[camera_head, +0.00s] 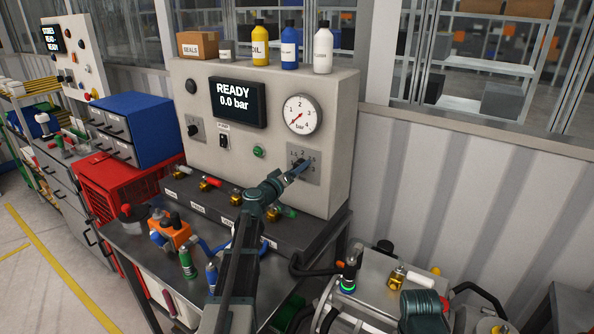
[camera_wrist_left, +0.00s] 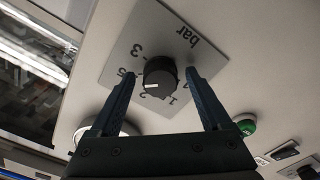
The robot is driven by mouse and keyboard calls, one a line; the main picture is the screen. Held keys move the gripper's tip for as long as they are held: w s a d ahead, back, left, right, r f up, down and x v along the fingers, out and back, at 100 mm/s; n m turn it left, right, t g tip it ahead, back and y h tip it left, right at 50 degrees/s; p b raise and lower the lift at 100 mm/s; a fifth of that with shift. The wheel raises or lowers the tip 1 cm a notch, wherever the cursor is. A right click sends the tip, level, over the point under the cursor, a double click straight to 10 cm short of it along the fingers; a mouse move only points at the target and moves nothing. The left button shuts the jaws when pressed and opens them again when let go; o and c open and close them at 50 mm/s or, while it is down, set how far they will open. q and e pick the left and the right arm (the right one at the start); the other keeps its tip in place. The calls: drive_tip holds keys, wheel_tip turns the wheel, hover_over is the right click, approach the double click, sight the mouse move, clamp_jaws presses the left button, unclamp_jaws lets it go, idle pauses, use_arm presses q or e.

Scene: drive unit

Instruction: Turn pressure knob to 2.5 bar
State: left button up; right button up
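The pressure knob (camera_wrist_left: 160,76) is a round black dial with a white mark, on a light plate (camera_wrist_left: 190,42) printed with numbers and "bar". In the left wrist view the mark points to the lower left, between the "2" and a label ending in "5". My left gripper (camera_wrist_left: 159,78) is open, one finger on each side of the knob, with small gaps visible. In the head view my left gripper (camera_head: 303,166) reaches the plate (camera_head: 315,176) and hides the knob. The display (camera_head: 236,101) reads "READY 0.0 bar". My right gripper is not in view.
The round gauge (camera_head: 302,114) sits above the plate, with its needle at the lower left. A green button (camera_head: 258,152) and a switch (camera_head: 223,141) are left of it. Bottles and a seals box (camera_head: 198,46) stand on top. Brass valves line the ledge below.

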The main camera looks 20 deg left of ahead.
use_arm(q)
drive_tip(key=shift+s, duration=0.1)
drive_tip(key=s+a, duration=0.2)
drive_tip(key=s, duration=1.1)
drive_tip(key=shift+s, duration=0.25)
drive_tip(key=w+d, duration=0.2)
drive_tip(key=w, duration=1.2)
drive_tip(key=shift+s, duration=0.15)
drive_tip(key=shift+w, duration=0.45)
drive_tip(key=n, duration=1.4)
drive_tip(key=shift+s+n, duration=0.4)
idle(0.5)
